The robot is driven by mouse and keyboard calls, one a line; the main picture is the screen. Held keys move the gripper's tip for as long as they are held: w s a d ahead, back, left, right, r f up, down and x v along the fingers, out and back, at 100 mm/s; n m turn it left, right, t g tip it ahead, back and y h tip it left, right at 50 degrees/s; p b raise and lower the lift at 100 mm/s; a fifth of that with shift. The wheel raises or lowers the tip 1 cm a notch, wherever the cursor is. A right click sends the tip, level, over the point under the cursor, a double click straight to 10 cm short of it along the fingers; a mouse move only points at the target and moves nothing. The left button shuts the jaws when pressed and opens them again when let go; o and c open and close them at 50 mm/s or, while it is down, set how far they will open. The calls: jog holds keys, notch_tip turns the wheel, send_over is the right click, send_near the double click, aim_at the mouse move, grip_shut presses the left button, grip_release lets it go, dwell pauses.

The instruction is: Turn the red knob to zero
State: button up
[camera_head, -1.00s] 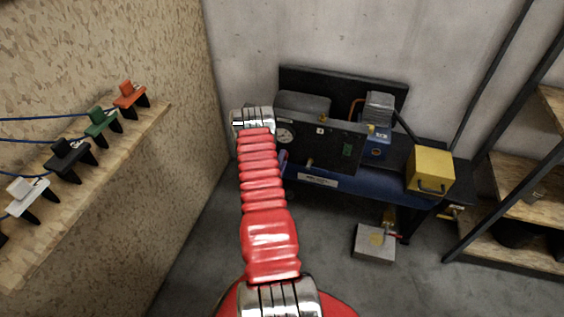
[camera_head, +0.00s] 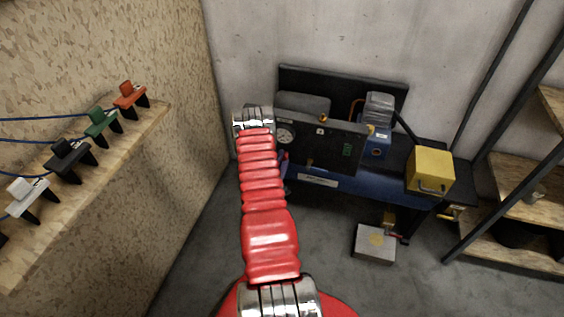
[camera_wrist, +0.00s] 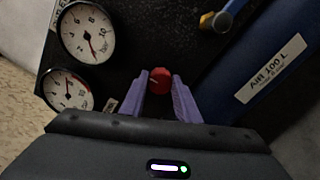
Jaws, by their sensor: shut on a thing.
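The red knob (camera_wrist: 160,79) sits on the dark panel in the wrist view, with a pale mark on its face. My gripper (camera_wrist: 161,84) has its two purple fingers on either side of the knob and is shut on it. Two round white gauges, an upper one (camera_wrist: 87,31) and a lower one (camera_wrist: 68,90), are left of the knob. In the head view my red arm hides most of the gripper; one gauge (camera_head: 286,134) shows beside the arm's end.
A brass fitting with a blue handle (camera_wrist: 216,20) and a blue tank (camera_wrist: 262,70) lie right of the knob. A yellow box (camera_head: 430,170) stands at the compressor's right end. A board with several coloured clamps (camera_head: 105,150) is at left.

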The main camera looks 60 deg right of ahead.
jog(key=o, duration=0.7)
jog(key=shift+a+f, duration=0.1)
jog(key=shift+f, duration=0.15)
jog(key=o, duration=0.3)
jog(key=shift+r, duration=0.1)
jog(key=shift+o, duration=0.2)
jog(key=s+a, duration=0.2)
jog(key=a, duration=1.1)
jog(key=shift+a, duration=0.3)
